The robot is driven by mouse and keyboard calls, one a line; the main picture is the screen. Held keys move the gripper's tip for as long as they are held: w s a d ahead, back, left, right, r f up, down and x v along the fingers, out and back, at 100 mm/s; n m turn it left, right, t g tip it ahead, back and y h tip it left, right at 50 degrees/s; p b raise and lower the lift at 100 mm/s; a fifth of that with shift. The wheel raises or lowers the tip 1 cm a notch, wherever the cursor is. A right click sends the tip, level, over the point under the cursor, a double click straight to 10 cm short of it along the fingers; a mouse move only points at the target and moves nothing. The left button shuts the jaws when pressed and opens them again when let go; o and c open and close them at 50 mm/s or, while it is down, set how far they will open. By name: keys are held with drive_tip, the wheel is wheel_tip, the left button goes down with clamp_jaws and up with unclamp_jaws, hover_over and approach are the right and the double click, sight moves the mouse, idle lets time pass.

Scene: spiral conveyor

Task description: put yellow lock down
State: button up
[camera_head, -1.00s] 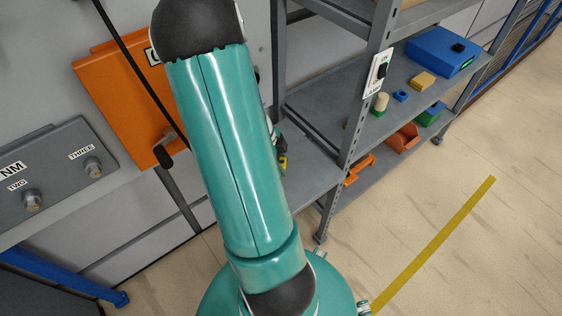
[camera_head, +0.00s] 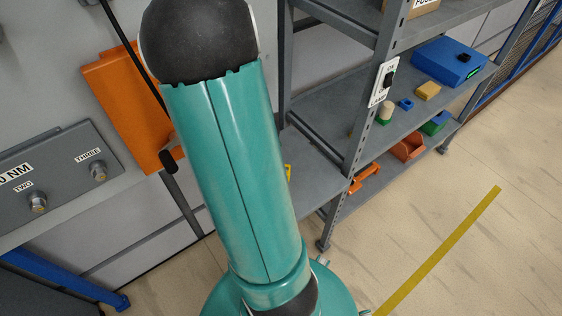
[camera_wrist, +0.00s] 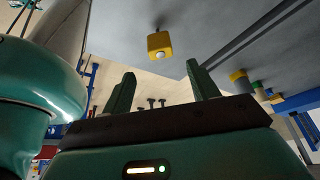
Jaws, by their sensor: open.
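The yellow lock (camera_wrist: 158,44) shows in the wrist view as a small yellow block with a pale round spot and a thin stem. It rests against a grey surface, beyond the fingertips and apart from them. My gripper (camera_wrist: 161,82) is open, with two green fingers spread and nothing between them. In the head view a sliver of yellow (camera_head: 288,173), probably the lock, shows at the right edge of my arm, over the grey shelf. My arm hides the gripper and most of that spot there.
A grey shelf unit (camera_head: 345,190) holds a blue box (camera_head: 447,62), a yellow block (camera_head: 428,91), a small blue piece (camera_head: 406,104) and a pale cylinder (camera_head: 386,112). Orange bins (camera_head: 408,147) sit lower. An orange panel (camera_head: 128,110) is at left. The floor at right is clear.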

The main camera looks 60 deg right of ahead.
drive_tip(key=shift+v, duration=1.5)
drive_tip(key=w+a+r+n+t, duration=0.3)
drive_tip(key=w+a+r+n, duration=0.2)
drive_tip(key=a+n, duration=0.3)
drive_tip(key=w+a+r+n+t, duration=0.2)
drive_tip(key=w+a+r+n, duration=0.2)
drive_tip(key=a+r+n, duration=0.4)
drive_tip(key=s+a+r+n+t, duration=0.1)
drive_tip(key=a+r+n+t, duration=0.1)
drive_tip(key=a+n, duration=0.6)
drive_tip(key=s+a+r+n+t+y, duration=0.1)
drive_tip(key=a+r+n, duration=0.3)
drive_tip(key=a+n, duration=0.4)
drive_tip(key=s+a+t, duration=0.1)
drive_tip(key=a, duration=0.1)
drive_tip(key=shift+a+t, duration=0.25)
drive_tip(key=shift+t, duration=0.15)
drive_tip(key=shift+s+d, duration=0.1)
